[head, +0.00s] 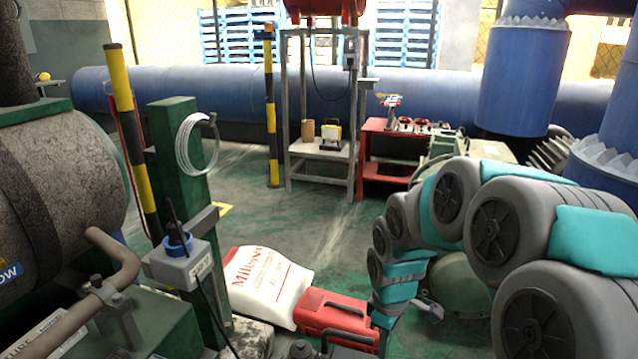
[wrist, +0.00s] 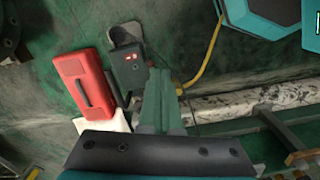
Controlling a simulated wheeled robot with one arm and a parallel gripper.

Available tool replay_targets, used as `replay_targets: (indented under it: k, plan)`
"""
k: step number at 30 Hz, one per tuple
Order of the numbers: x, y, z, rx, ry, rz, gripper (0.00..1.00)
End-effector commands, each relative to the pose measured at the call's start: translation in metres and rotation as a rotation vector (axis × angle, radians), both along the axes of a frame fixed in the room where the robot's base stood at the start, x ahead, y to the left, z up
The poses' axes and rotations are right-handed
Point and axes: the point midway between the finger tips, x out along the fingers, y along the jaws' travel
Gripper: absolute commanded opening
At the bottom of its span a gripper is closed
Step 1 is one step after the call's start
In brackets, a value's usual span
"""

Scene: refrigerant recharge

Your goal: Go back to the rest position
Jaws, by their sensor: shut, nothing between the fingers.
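My gripper (wrist: 164,76) shows in the wrist view as two green fingers pressed together, pointing up the picture with nothing between them. In the head view my grey and teal arm curves down on the right, and its end is low, just right of the red case (head: 338,318); the fingertips cannot be made out there. In the wrist view the red case (wrist: 84,82) lies left of the fingers, and a dark grey box (wrist: 126,68) with red marks is just left of the fingertips.
A white sack (head: 268,283) lies beside the case. A green post (head: 180,170) with a coiled clear hose (head: 186,145) and a grey valve box (head: 180,264) stand left. A yellow hose (wrist: 208,62) runs right of the fingers. A red bench (head: 388,150) stands behind; the middle floor is clear.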

Motion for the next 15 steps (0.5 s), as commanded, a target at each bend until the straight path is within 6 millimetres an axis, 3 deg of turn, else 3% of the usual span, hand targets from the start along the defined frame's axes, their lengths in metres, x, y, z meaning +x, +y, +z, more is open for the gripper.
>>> replay_targets:
  k: [1,6,15]
  plan:
    - [-0.017,-0.002,0.019,-0.003,0.005,-0.056,0.00]
    - [-0.074,-0.007,0.059,-0.016,0.031,-0.259,0.00]
    - [-0.180,-0.014,0.109,-0.046,0.081,-0.638,0.00]
